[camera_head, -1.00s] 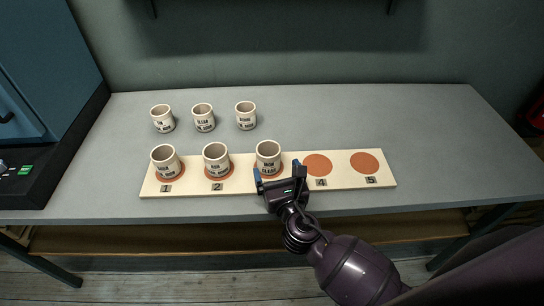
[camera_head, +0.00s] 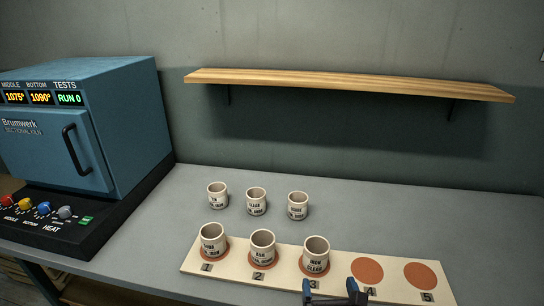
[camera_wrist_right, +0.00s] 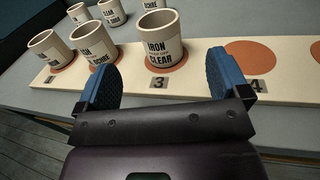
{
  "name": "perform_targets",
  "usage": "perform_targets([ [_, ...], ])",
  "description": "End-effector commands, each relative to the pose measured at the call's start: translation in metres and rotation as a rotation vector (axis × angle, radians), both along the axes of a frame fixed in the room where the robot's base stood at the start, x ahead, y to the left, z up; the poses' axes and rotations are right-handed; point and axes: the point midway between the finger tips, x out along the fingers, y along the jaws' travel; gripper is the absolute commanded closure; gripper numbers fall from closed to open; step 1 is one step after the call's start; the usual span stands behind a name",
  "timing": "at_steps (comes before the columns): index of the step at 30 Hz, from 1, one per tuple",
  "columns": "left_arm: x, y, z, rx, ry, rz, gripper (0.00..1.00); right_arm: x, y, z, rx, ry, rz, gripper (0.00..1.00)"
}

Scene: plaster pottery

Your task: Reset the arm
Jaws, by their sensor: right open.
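My right gripper (camera_head: 336,292) is at the bottom edge of the head view, in front of the board near spots 3 and 4. In the right wrist view my right gripper (camera_wrist_right: 158,85) has its two blue-padded fingers spread, with nothing between them. A cup marked IRON and CLEAR (camera_head: 315,256) stands upright on spot 3. It also shows just beyond the fingers in the right wrist view (camera_wrist_right: 160,42), apart from them as far as I can tell. My left gripper is not in view.
The numbered board (camera_head: 335,266) has cups on spots 1 (camera_head: 212,240) and 2 (camera_head: 262,246); spots 4 (camera_head: 367,270) and 5 are bare. Three cups stand behind it, including a middle one (camera_head: 256,201). A blue kiln (camera_head: 120,130) stands left. A wooden shelf (camera_head: 350,84) is empty.

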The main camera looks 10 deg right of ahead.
Motion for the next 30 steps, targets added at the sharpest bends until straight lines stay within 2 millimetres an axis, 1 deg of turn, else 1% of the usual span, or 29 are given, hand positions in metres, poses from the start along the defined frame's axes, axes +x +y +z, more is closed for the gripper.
perform_targets([
  [2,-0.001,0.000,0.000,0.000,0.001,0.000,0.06,-0.004,-0.010,-0.001,0.098,0.019,-0.043,0.06],
  [4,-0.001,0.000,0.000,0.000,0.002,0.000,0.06,-0.010,-0.024,-0.003,0.249,0.042,-0.111,0.06],
  [7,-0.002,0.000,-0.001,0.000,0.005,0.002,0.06,-0.023,-0.049,-0.008,0.533,0.079,-0.246,0.06],
  [9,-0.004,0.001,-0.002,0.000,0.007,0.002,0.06,-0.035,-0.066,-0.013,0.737,0.098,-0.352,0.06],
  [11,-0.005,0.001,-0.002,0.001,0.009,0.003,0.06,-0.046,-0.077,-0.018,0.903,0.108,-0.441,0.06],
  [15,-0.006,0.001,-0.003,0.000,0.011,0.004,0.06,-0.076,-0.100,-0.030,1.269,0.114,-0.665,0.06],
  [20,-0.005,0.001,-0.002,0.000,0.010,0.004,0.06,-0.117,-0.116,-0.042,1.676,0.088,-0.960,0.06],
  [21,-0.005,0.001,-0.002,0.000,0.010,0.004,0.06,-0.129,-0.118,-0.045,1.770,0.077,-1.040,0.06],
  [24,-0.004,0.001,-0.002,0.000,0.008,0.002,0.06,-0.152,-0.120,-0.048,1.959,0.043,-1.214,0.06],
  [30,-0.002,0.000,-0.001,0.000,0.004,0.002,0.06,-0.184,-0.119,-0.048,2.183,-0.019,-1.466,0.06],
])
